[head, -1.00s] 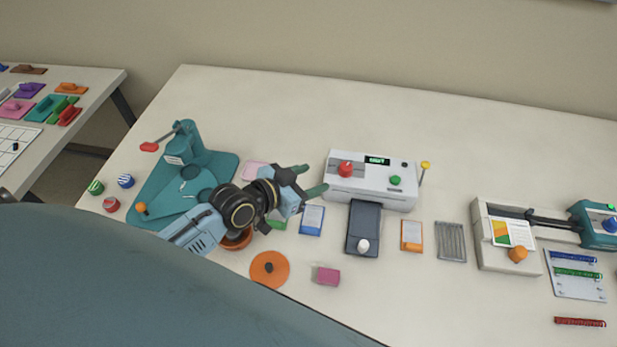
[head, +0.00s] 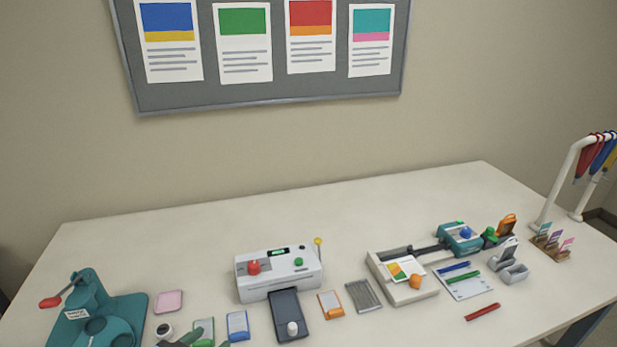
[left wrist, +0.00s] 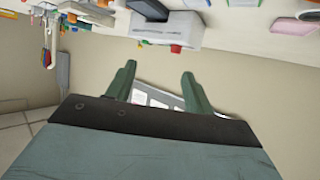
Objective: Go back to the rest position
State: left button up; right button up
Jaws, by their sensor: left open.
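My left gripper (left wrist: 158,85) is open and empty in the left wrist view, its two green fingers apart with wall and pinboard behind them. In the head view only a green fingertip part (head: 190,340) shows at the bottom edge, near the green-edged card holder (head: 204,331). The white laminator (head: 279,274) with a red knob and a green knob stands on the table, apart from the gripper. It also shows at the top of the left wrist view (left wrist: 166,28). My right gripper is in neither view.
The table (head: 400,220) is clear at the back. A teal press (head: 90,310) stands at the left. A trimmer (head: 400,287), cards and pens lie right of the laminator. A white stand (head: 560,185) with lanyards rises at the far right. A pinboard (head: 265,95) hangs on the wall.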

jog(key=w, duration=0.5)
pick_arm(q)
jog(key=s+a+n+g+y, duration=0.25)
jog(key=s+g+y, duration=0.45)
jog(key=s, duration=1.4)
notch_tip(320, 180, down, 30)
jog(key=s+g+h+b, duration=0.2)
jog(key=g+b, duration=0.1)
jog(key=b, duration=0.3)
jog(key=s+a+f+b, duration=0.1)
jog(key=s+f+b, duration=0.1)
jog(key=s+f, duration=0.6)
jog(key=s+a+f+g+b, duration=0.1)
jog(key=s+f+b, duration=0.2)
jog(key=s+f, duration=0.5)
notch_tip(320, 180, down, 4)
jog(key=shift+f, duration=0.2)
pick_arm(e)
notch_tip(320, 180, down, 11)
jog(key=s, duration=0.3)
